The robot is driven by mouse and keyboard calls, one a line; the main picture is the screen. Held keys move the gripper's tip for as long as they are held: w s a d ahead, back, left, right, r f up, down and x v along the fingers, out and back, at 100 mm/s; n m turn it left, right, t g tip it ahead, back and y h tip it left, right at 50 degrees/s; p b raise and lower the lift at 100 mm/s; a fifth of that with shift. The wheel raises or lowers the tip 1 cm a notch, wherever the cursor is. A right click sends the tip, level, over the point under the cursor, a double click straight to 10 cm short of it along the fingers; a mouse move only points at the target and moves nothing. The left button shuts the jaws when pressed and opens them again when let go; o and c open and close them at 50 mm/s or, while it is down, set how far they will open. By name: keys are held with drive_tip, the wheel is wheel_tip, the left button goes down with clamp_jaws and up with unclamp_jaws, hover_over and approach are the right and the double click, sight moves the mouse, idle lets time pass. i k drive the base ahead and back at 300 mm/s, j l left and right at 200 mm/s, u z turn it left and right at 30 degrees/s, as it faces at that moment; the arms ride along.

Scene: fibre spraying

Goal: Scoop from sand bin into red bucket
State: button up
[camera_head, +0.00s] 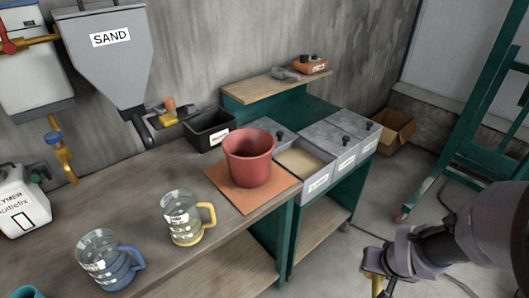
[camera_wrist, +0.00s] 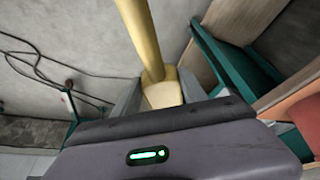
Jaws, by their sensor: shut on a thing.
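The red bucket (camera_head: 249,158) stands upright on an orange mat on the bench, and its inside looks empty from here. Just right of it is an open grey bin (camera_head: 318,182) holding pale, sand-like material; its label is too small to read. My gripper (camera_head: 374,270) is at the lower right, out over the floor and apart from the bench. It is shut on a yellow handle (camera_head: 377,287), which also shows as a yellow rod in the wrist view (camera_wrist: 141,35). The tool's far end is out of view.
Lidded grey bins (camera_head: 344,133) flank the open bin. A grey hopper marked SAND (camera_head: 112,65) hangs over the bench. Two clear jugs, with a yellow handle (camera_head: 182,217) and a blue handle (camera_head: 103,258), stand at the front left. A black box (camera_head: 209,130) is behind the bucket. A teal frame (camera_head: 478,110) stands right.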

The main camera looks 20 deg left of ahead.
sight(248, 151)
drive_tip(key=k+u, duration=0.1)
drive_tip(key=u, duration=0.7)
drive_tip(key=k+j+u, duration=0.15)
drive_tip(key=u, duration=0.25)
